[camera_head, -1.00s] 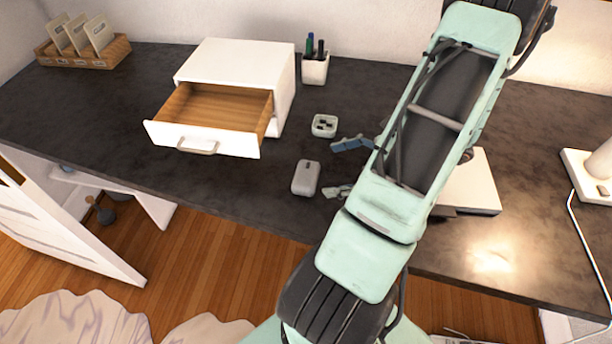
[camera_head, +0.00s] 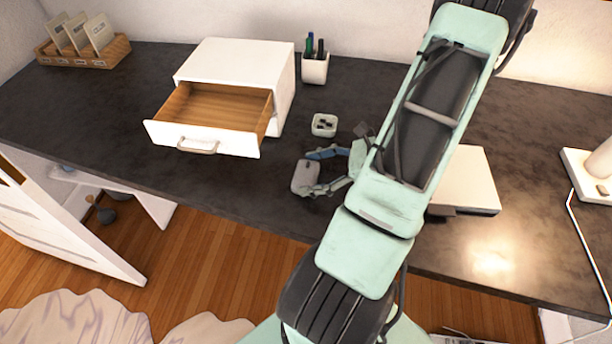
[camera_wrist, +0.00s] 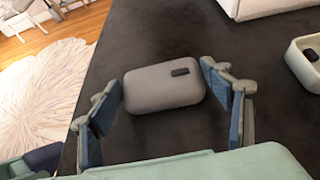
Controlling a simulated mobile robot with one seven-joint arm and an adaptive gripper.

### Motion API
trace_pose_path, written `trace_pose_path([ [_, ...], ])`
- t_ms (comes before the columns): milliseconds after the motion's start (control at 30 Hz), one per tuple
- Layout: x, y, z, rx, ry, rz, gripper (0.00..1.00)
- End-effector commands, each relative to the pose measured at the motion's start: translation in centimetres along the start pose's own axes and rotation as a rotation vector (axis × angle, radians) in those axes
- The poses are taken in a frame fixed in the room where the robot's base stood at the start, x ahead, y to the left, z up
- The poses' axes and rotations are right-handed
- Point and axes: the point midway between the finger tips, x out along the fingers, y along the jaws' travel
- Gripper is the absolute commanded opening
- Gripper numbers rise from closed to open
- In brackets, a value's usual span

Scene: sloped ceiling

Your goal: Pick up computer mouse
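The computer mouse (camera_head: 304,177) is a small light-grey rounded block with a dark button, lying on the dark desk. It also shows in the wrist view (camera_wrist: 165,86), between my two fingers. My gripper (camera_head: 318,172) is open around the mouse, one finger at its far side and one at its near side in the head view. In the wrist view, my gripper (camera_wrist: 160,103) has a finger left and right of the mouse, with narrow gaps that look small. Whether either finger touches it I cannot tell.
A white drawer box (camera_head: 232,70) with its drawer (camera_head: 205,135) pulled open stands left of the mouse. A small white dish (camera_head: 324,125) and pen cup (camera_head: 315,69) sit behind it. A white flat box (camera_head: 468,182) lies right, beyond my arm. The desk's front edge is close.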

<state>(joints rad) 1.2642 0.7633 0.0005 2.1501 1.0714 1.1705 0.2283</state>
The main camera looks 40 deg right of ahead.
Motion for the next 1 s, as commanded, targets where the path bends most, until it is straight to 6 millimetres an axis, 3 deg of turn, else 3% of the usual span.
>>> trace_pose_path([
  [167,0.0,0.0,0.0,0.0,0.0,0.0,0.47],
  [567,-0.3,0.0,0.6,-0.002,0.0,0.0,0.47],
  [767,-1.5,-0.1,2.7,-0.005,0.002,-0.002,0.47],
  [1000,-4.9,3.5,6.2,-0.003,0.002,-0.004,0.47],
])
